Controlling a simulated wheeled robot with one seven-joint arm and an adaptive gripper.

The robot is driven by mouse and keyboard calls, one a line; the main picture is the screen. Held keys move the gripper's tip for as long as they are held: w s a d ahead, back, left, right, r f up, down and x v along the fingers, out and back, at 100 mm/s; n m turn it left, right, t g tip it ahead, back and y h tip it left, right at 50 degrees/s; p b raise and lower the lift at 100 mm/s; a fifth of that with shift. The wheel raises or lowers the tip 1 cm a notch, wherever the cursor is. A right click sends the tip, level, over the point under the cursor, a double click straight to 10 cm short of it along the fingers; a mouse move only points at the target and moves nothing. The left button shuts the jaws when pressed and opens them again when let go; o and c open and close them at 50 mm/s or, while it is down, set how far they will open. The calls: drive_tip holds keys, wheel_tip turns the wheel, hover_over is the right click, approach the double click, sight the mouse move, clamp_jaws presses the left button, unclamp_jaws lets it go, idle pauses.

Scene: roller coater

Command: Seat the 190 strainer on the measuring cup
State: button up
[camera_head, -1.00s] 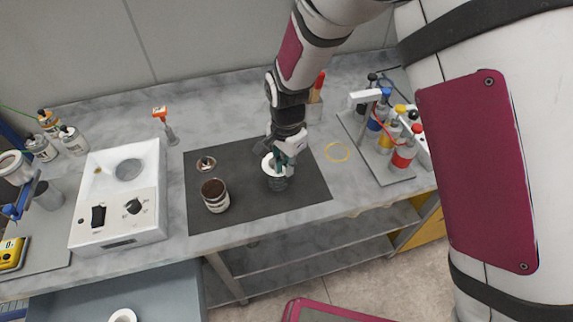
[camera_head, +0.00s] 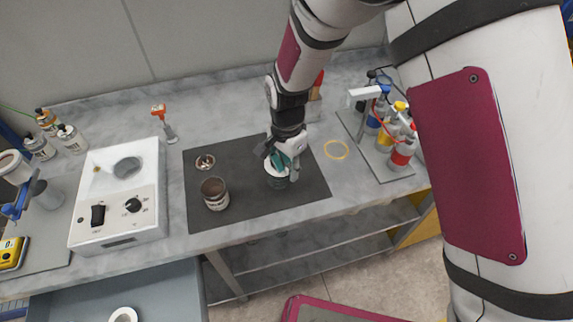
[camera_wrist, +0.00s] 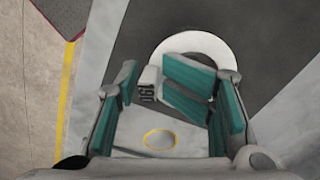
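The 190 strainer shows as a white ring (camera_wrist: 238,50) in the wrist view, with a pale tab (camera_wrist: 150,88) marked 190. In the head view, its white rim (camera_head: 268,169) is on top of a dark cup (camera_head: 278,183) on the mat, apparently the measuring cup. My gripper (camera_head: 282,160) is just above the rim. In the wrist view, my gripper (camera_wrist: 168,108) has its teal fingers spread around the tab; they cover part of the ring. Whether the rim sits fully flat is hidden.
A brown-filled container (camera_head: 214,194) stands left of the cup on the dark mat (camera_head: 240,200), with a small round dish (camera_head: 205,162) behind. A white device (camera_head: 118,200) is farther left. A bottle rack (camera_head: 385,165) stands right, past a yellow ring (camera_head: 336,149).

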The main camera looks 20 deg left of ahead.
wheel_tip(320, 180, up, 12)
drive_tip(key=w+d+r+n+t, duration=0.1)
drive_tip(key=d+r, duration=0.8)
drive_tip(key=s+d+r+n+t+b, duration=0.1)
drive_tip(key=s+d+r, duration=0.15)
drive_tip(key=d, duration=0.25)
drive_tip(key=s+d+r+n+t+y+b, duration=0.1)
drive_tip(key=s+d+r, duration=0.15)
drive_tip(key=d, duration=0.35)
drive_tip(key=s+d+r+n+t+b, duration=0.1)
drive_tip(key=s+d+r, duration=0.15)
drive_tip(key=d, duration=0.25)
drive_tip(key=s+d+n+t+h, duration=0.1)
drive_tip(key=s+d+n, duration=0.1)
drive_tip(key=s+d, duration=0.4)
drive_tip(key=shift+s+r+t, duration=0.25)
drive_tip(key=shift+s+t, duration=0.05)
drive_tip(key=shift+s, duration=0.1)
drive_tip(key=shift+a, duration=0.1)
